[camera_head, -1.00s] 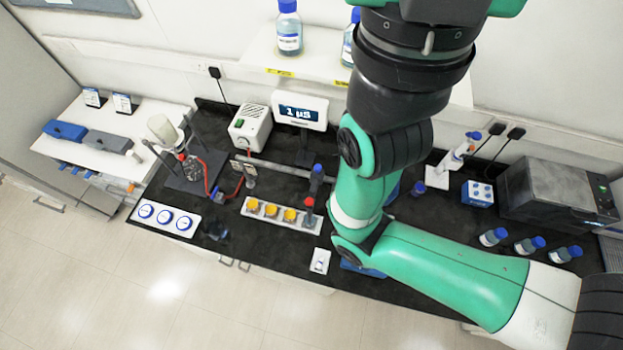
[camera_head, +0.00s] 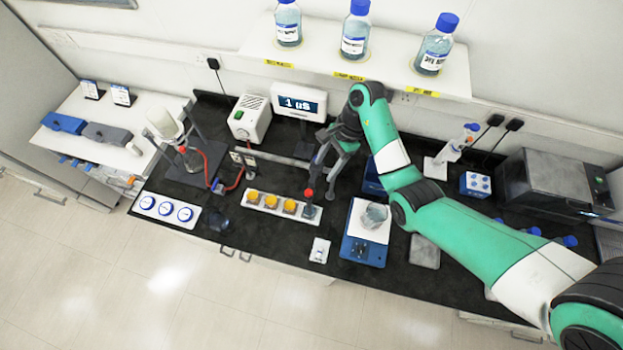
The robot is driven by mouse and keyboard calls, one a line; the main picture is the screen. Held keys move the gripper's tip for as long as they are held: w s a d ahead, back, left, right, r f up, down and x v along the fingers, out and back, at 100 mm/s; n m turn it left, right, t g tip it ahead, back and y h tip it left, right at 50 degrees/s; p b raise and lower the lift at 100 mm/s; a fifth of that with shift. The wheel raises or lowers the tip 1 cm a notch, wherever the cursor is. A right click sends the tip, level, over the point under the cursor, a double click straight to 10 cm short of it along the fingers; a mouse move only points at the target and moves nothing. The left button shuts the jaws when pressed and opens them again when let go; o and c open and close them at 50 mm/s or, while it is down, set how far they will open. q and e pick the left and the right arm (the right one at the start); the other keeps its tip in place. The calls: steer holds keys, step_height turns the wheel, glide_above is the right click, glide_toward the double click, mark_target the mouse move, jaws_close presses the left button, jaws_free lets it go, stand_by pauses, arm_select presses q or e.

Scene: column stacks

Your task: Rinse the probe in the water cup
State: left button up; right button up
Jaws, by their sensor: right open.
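The meter (camera_head: 298,103) stands at the back of the bench and its screen reads 1 µS. A slim upright piece with a red top (camera_head: 308,193), possibly the probe, stands at the right end of the white tray (camera_head: 270,211). My right gripper (camera_head: 324,174) points down just behind and right of it, open, with its fingers apart. I cannot tell whether they touch it. A clear cup (camera_head: 222,222) stands left of the tray, and a beaker (camera_head: 375,217) sits on the blue scale (camera_head: 364,249). Which one is the water cup is unclear. My left gripper is out of view.
Several orange-topped pots (camera_head: 271,201) stand in the tray. A white plate with blue-ringed discs (camera_head: 166,209) lies at left, near a stand with red tubing (camera_head: 213,158). Bottles (camera_head: 354,35) stand on the shelf above. My right arm crosses the bench's right side.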

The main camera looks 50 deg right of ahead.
mark_target(309, 192)
steer(key=b+x, duration=0.4)
steer(key=x, duration=0.7)
steer(key=shift+w+a+f, duration=0.1)
steer(key=shift+a+f, duration=0.1)
jaws_close()
stand_by(1.0)
